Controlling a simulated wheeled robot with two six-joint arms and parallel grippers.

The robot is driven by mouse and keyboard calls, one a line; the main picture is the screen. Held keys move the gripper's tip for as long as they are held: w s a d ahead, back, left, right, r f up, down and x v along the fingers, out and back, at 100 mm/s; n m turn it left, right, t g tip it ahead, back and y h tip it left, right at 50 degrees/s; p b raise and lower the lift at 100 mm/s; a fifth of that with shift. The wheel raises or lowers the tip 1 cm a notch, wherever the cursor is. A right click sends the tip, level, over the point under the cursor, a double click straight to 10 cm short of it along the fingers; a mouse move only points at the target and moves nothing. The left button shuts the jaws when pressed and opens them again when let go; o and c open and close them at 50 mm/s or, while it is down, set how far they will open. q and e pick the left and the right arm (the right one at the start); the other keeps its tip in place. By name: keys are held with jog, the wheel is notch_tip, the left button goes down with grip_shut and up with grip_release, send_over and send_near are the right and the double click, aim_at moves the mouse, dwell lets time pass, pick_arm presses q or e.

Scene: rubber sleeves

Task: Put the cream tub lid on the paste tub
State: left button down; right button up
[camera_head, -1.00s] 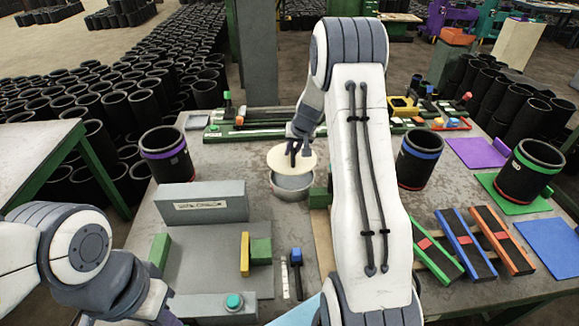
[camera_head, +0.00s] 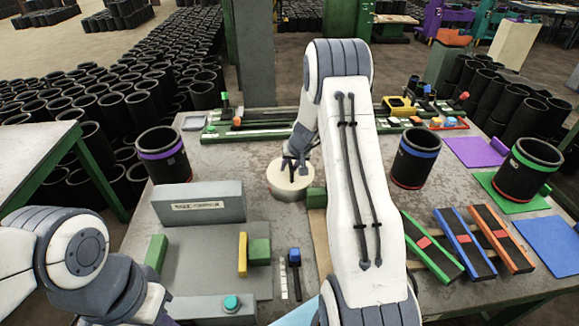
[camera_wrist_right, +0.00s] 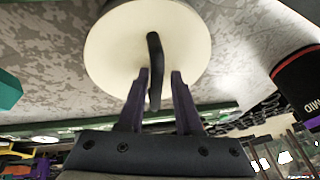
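The round cream tub lid (camera_head: 290,177) lies about level on top of the paste tub (camera_head: 291,194), whose metal side shows just below it. In the right wrist view the lid (camera_wrist_right: 115,50) fills the upper middle, with its dark arched handle (camera_wrist_right: 155,70) upright. My right gripper (camera_head: 291,165) is over the lid. In its wrist view the fingers (camera_wrist_right: 159,75) stand on either side of the handle, with a gap at least on the right, so it looks slightly open. My left arm is at the lower left; its fingertips are not visible.
A grey block fixture (camera_head: 197,203) stands left of the tub. Black sleeves with purple (camera_head: 164,155), blue (camera_head: 414,158) and green (camera_head: 528,170) bands stand around the table. Striped bars (camera_head: 466,243) lie at right. A green rail (camera_head: 300,122) runs behind.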

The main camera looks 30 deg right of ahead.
jog(key=shift+s+d, duration=0.1)
jog(key=shift+d, duration=0.1)
jog(key=shift+s+r, duration=0.1)
jog(key=shift+r, duration=0.1)
jog(key=v, duration=1.1)
jog(key=s+a+r+n+g+y, duration=0.1)
jog(key=s+a+r+n, duration=0.15)
jog(key=a, duration=0.65)
jog(key=s+a+r+n+g, duration=0.15)
jog(key=s+a, duration=0.25)
jog(key=a, duration=0.5)
jog(key=s+a+r+n+y, duration=0.15)
jog(key=s+a, duration=0.25)
jog(key=a, duration=0.5)
jog(key=s+a+n+g, duration=0.1)
jog(key=s+a+n, duration=0.2)
jog(key=s, duration=0.7)
jog(key=s+a+n+g+h, duration=0.1)
jog(key=s+a+n, duration=0.2)
jog(key=s, duration=0.8)
jog(key=shift+a+r+n+b, duration=0.25)
jog(key=shift+n+b, duration=0.15)
jog(key=shift+n, duration=0.35)
jog(key=shift+s+g+h, duration=0.1)
jog(key=shift+g+h, duration=0.15)
